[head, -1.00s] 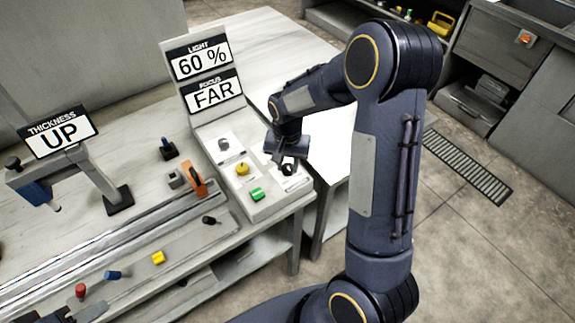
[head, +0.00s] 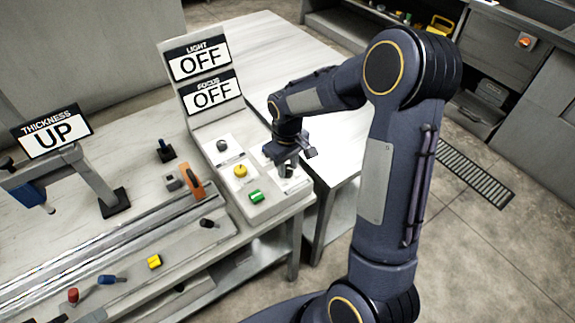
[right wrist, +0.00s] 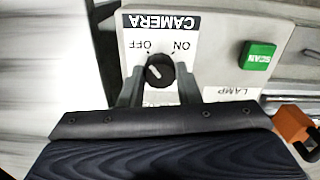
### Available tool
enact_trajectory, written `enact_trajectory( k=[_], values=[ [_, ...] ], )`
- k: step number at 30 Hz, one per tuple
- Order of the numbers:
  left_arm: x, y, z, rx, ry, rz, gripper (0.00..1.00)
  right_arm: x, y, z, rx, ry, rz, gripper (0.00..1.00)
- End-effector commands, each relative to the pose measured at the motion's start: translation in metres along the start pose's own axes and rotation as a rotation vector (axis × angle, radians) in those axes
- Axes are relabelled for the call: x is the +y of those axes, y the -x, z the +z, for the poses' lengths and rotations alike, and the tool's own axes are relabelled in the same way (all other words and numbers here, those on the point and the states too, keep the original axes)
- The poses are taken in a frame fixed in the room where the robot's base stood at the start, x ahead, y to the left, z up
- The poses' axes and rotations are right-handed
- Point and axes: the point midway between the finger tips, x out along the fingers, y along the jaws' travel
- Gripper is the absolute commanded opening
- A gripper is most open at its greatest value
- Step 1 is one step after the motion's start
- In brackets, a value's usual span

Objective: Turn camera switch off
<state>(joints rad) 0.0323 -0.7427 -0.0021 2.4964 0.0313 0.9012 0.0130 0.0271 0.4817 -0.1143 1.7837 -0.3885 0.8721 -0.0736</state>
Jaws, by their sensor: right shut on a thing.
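The camera switch (right wrist: 159,70) is a round black knob on a white plate labelled CAMERA, with OFF and ON marks. In the right wrist view its white pointer line is turned toward OFF. My right gripper (right wrist: 160,87) is shut on the knob, one finger on each side. In the head view the right gripper (head: 287,168) is over the right side of the control panel (head: 262,208) and mostly covers the knob. The light display (head: 198,65) and the focus display (head: 211,95) both read OFF. My left gripper is not in view.
A green scan button (right wrist: 257,56) and a LAMP label are near the switch. A thickness display (head: 52,131) reads UP. An orange handle (head: 194,182) stands left of the panel.

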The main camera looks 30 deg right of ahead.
Motion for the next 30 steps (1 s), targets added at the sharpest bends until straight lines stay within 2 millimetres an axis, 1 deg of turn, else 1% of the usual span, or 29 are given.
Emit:
enact_trajectory(
  k=[4,10,26,27,30],
  values=[
    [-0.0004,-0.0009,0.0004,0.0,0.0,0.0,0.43,0.0006,0.0008,-0.001,0.004,0.075,0.001,0.07],
    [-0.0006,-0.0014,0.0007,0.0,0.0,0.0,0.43,0.0007,0.001,-0.0011,0.004,0.137,0.001,0.07],
    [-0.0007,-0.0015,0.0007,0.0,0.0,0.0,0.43,0.0007,0.0012,-0.0011,0.004,0.161,0.002,0.07],
    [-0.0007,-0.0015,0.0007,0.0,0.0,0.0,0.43,0.0007,0.0012,-0.0011,0.004,0.161,0.002,0.32],
    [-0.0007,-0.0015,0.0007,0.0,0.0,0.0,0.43,0.0006,0.001,-0.001,0.003,0.16,0.002,0.46]
  ],
)
